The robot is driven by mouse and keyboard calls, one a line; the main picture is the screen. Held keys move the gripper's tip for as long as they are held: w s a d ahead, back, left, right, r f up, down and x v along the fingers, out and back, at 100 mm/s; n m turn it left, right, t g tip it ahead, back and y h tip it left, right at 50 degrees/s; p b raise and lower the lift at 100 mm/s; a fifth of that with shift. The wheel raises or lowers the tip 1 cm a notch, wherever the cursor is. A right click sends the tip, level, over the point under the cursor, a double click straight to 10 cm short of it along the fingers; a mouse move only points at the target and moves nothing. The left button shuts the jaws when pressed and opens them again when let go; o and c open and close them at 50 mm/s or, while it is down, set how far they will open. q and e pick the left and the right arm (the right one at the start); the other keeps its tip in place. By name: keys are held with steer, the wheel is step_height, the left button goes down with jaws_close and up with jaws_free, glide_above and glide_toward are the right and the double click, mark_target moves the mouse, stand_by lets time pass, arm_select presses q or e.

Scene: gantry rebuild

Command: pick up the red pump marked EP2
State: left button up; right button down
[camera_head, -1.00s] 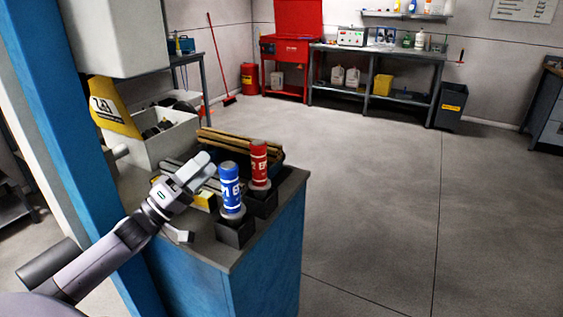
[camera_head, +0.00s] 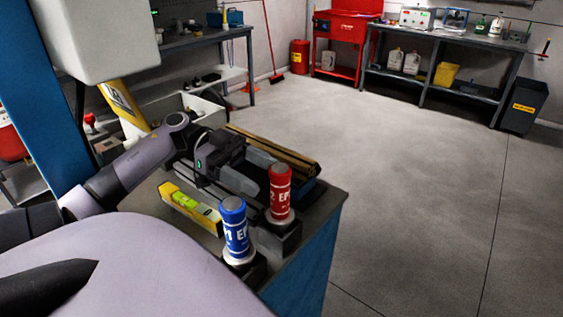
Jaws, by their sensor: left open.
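The red pump (camera_head: 280,194) stands upright in a dark square holder (camera_head: 282,236) near the right edge of the bench top. Part of its white marking shows, with the letters EP. A blue pump (camera_head: 235,227) with similar white lettering stands in its own holder, nearer and to the left. My left gripper (camera_head: 258,174) is open and empty. Its two grey fingers point right toward the upper part of the red pump, with the fingertips close to its left side. I cannot tell whether they touch it. My right gripper is not in view.
A yellow level (camera_head: 190,207) lies on the bench (camera_head: 322,210) left of the pumps. Wooden strips in a dark bin (camera_head: 290,158) lie just behind the red pump. A white bin (camera_head: 205,105) stands farther back. The floor to the right is clear.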

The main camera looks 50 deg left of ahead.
mark_target(285, 215)
arm_select(q)
steer(key=d+f+b, duration=0.1)
steer(key=w+d+f+y+b, duration=0.1)
steer(key=d, duration=0.1)
steer(key=w+d+f+y, duration=0.1)
steer(key=d, duration=0.1)
steer(key=shift+w+d+b, duration=0.15)
steer(key=shift+b, duration=0.25)
steer(key=shift+w+d+f, duration=0.1)
steer(key=shift+d, duration=0.25)
jaws_close()
